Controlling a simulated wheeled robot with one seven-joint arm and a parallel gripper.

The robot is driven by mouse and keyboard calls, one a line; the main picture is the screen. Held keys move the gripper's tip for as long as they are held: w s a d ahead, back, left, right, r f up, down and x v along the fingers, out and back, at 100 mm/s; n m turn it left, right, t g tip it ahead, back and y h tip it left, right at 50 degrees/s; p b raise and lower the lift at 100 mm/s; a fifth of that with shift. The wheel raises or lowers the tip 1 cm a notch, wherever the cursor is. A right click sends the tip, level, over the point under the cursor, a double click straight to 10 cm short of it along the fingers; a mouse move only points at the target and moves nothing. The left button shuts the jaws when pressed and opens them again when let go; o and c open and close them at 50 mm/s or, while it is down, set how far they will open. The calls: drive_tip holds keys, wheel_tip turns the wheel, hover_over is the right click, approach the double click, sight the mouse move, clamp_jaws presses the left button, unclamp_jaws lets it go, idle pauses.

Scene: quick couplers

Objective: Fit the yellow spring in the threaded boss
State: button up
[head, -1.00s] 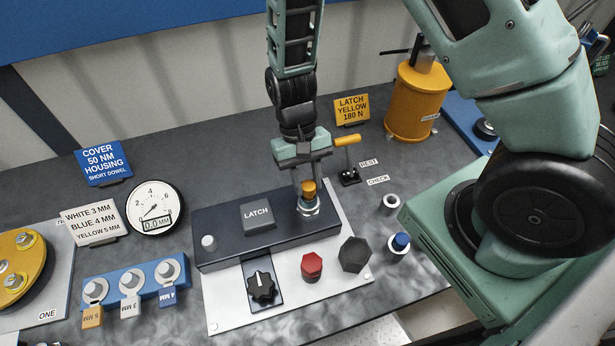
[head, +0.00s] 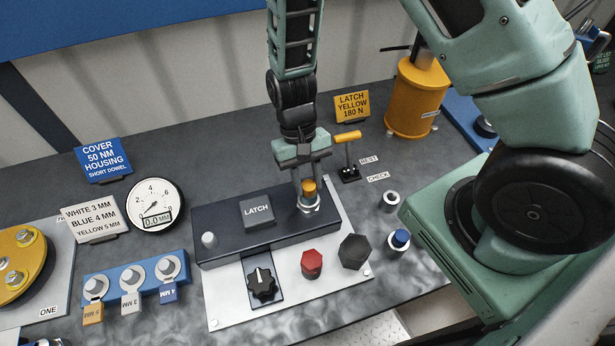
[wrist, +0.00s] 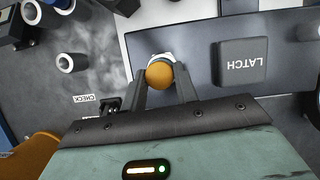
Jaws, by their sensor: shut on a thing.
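The yellow spring (head: 309,187) is a small yellow-orange piece at the right end of the dark latch block. It also shows in the wrist view (wrist: 160,75) as a rounded orange end between the two fingers. The threaded boss (head: 308,204) is a pale metal ring directly under it. The lower part of the spring is hidden, so I cannot tell how deep it sits in the boss. My gripper (head: 308,184) points down over the boss, its fingers shut on the spring.
The latch block (head: 225,240) carries a grey LATCH plate (head: 257,213). A yellow-handled lever (head: 347,138) stands close right of my gripper. A red knob (head: 312,263), a black hex knob (head: 354,251) and a blue-topped cylinder (head: 400,239) are nearer. A dial gauge (head: 155,205) stands left.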

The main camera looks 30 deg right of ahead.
drive_tip(key=o, duration=0.9)
drive_tip(key=b+v, duration=0.3)
drive_tip(key=v, duration=1.4)
drive_tip(key=shift+r+b, duration=0.25)
drive_tip(key=shift+b, duration=0.05)
drive_tip(key=s+a+f+n+t+b, duration=0.1)
drive_tip(key=s+a+n, duration=0.1)
drive_tip(key=s, duration=0.4)
drive_tip(key=s+a+n+t+b, duration=0.2)
drive_tip(key=s+n, duration=0.2)
drive_tip(key=s, duration=0.2)
drive_tip(key=s+a+f+n+t+b, duration=0.1)
drive_tip(key=s+a+n+b, duration=0.1)
drive_tip(key=s, duration=0.4)
drive_tip(key=shift+s+a+f+n+t, duration=0.2)
drive_tip(key=shift+a+f+n+t, duration=0.15)
drive_tip(key=shift+a+n, duration=0.35)
